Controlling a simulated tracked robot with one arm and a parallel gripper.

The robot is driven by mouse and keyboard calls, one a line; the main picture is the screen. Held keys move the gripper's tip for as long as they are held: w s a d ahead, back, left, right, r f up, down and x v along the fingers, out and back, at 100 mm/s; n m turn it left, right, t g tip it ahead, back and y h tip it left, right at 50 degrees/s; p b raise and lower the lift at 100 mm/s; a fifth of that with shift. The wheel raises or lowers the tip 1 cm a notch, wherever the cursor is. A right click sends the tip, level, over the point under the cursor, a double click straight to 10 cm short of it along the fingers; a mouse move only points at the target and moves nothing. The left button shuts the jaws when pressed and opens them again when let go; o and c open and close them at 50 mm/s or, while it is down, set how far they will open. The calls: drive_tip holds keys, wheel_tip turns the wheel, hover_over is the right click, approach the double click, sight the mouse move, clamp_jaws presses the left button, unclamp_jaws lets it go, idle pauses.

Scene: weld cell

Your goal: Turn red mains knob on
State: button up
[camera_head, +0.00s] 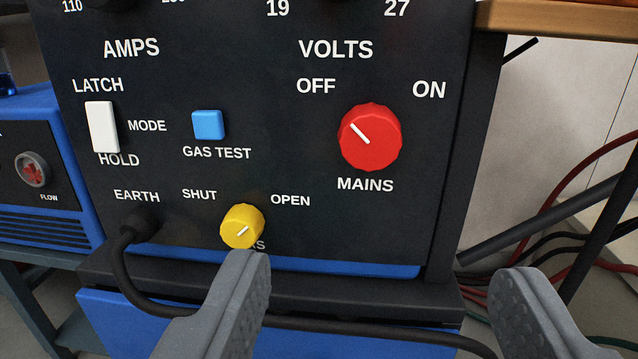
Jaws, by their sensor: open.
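The red mains knob (370,137) is on the right part of the dark welder panel (290,215). Its white pointer line slants up and left, toward the OFF label; ON is printed at its upper right. My gripper (385,285) is open and empty. Its two grey fingers stand apart at the bottom of the view, below the knob and not touching it. The left fingertip shows just under the yellow knob; whether it touches the panel there I cannot tell.
A yellow knob (242,227), blue gas test button (208,125) and white mode switch (102,127) share the panel. A black earth cable (125,265) runs across below. A blue unit (45,170) stands left. Cables and a dark leg lie right, under a wooden top (560,18).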

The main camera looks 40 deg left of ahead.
sight(370, 140)
drive_tip(key=b+x, duration=0.3)
drive_tip(key=x, duration=1)
drive_tip(key=shift+w+a, duration=0.1)
drive_tip(key=shift+w, duration=0.05)
